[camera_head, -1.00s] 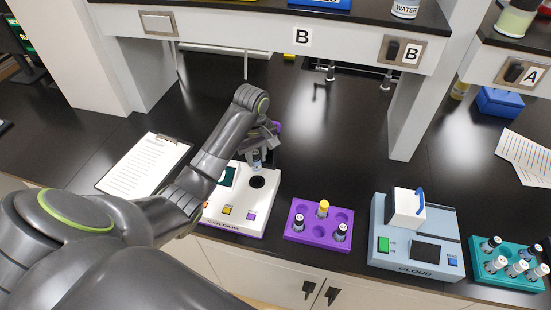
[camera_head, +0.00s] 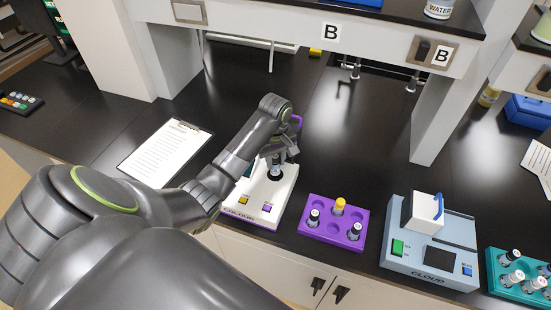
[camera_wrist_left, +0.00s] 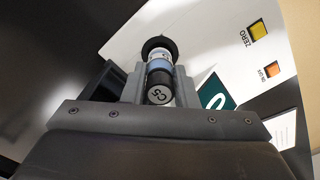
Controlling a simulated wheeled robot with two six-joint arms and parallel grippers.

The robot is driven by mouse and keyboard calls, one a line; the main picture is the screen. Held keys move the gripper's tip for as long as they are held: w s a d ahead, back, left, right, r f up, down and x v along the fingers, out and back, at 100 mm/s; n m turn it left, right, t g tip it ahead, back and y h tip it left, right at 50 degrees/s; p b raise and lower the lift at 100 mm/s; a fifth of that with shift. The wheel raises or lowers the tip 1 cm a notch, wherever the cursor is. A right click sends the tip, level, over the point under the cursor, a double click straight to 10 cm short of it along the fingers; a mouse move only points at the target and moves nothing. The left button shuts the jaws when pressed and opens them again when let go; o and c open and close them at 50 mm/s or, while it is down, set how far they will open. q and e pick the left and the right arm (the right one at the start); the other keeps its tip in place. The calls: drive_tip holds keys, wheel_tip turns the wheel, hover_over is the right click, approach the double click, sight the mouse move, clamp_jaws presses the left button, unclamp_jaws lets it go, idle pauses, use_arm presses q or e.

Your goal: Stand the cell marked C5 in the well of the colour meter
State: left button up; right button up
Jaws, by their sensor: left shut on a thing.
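The colour meter (camera_head: 237,212) is a white box with a dark round well (camera_head: 275,175) in its top; the well also shows in the wrist view (camera_wrist_left: 158,44). My left gripper (camera_head: 277,157) is above the well, shut on the cell marked C5 (camera_wrist_left: 160,84). The cell (camera_head: 276,168) has a black cap and a pale blue band, and its lower end is at the well's mouth. It looks close to upright; how deep it sits I cannot tell. My right gripper is out of view.
A purple rack (camera_head: 333,234) with several holes holds capped cells right of the meter. Farther right are the CLOUD meter (camera_head: 420,262) and a teal rack (camera_head: 500,292) of vials. A clipboard (camera_head: 160,150) lies left. The shelf (camera_head: 290,35) overhangs behind.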

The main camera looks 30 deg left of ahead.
use_arm(q)
drive_tip(key=shift+f, duration=0.1)
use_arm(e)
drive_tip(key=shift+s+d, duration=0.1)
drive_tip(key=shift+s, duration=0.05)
use_arm(q)
drive_tip(key=shift+f, duration=0.55)
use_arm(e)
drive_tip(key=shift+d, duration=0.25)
use_arm(q)
drive_tip(key=shift+f, duration=0.1)
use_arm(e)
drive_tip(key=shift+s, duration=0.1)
use_arm(q)
drive_tip(key=shift+f, duration=0.75)
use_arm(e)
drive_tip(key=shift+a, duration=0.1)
use_arm(q)
drive_tip(key=o, duration=1.5)
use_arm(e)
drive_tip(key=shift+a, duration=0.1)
